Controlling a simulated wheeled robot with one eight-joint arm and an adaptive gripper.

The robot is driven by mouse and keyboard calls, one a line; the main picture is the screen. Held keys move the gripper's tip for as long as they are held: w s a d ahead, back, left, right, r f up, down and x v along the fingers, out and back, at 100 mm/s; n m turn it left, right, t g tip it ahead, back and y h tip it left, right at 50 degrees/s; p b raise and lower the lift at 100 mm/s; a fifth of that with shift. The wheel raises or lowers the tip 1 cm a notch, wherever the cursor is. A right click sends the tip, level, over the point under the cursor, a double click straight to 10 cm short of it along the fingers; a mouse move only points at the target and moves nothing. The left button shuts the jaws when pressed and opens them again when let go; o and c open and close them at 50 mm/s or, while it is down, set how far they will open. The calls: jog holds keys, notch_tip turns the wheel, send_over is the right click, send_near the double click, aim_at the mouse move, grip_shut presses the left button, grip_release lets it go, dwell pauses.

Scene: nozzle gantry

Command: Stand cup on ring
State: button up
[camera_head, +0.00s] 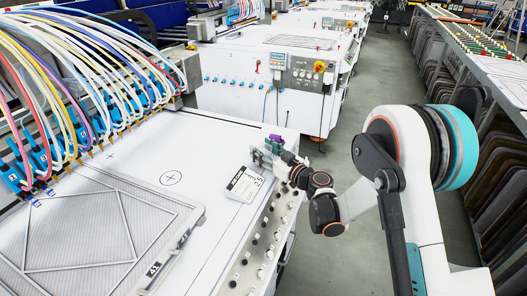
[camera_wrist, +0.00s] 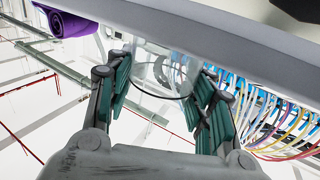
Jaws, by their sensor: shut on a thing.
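A clear, see-through cup (camera_wrist: 163,74) is between the green finger pads of my gripper (camera_wrist: 165,92) in the wrist view. The fingers are shut on it, and part of its outline blends with the background. In the head view my gripper (camera_head: 264,156) is over the right edge of the white machine top, and the cup is too small and pale to make out there. The ring (camera_head: 171,177), a thin dark circle with a cross in it, is marked on the white top, left of my gripper and apart from it. Nothing stands on the ring.
A white numbered card (camera_head: 245,184) is on the top between ring and machine edge. A purple thing (camera_head: 276,138) shows beside my gripper. A framed mesh panel (camera_head: 95,225) lies at front left; coloured hoses (camera_head: 85,75) stand behind it. The top around the ring is clear.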

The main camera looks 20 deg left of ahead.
jog(key=shift+f, duration=0.1)
jog(key=o, duration=0.9)
jog(key=shift+o, duration=0.2)
jog(key=p+v, duration=0.2)
jog(key=v, duration=1)
jog(key=shift+s+a+f, duration=0.1)
jog(key=shift+f, duration=0.05)
jog(key=shift+b+v, duration=0.7)
jog(key=shift+v, duration=0.25)
jog(key=shift+r, duration=0.3)
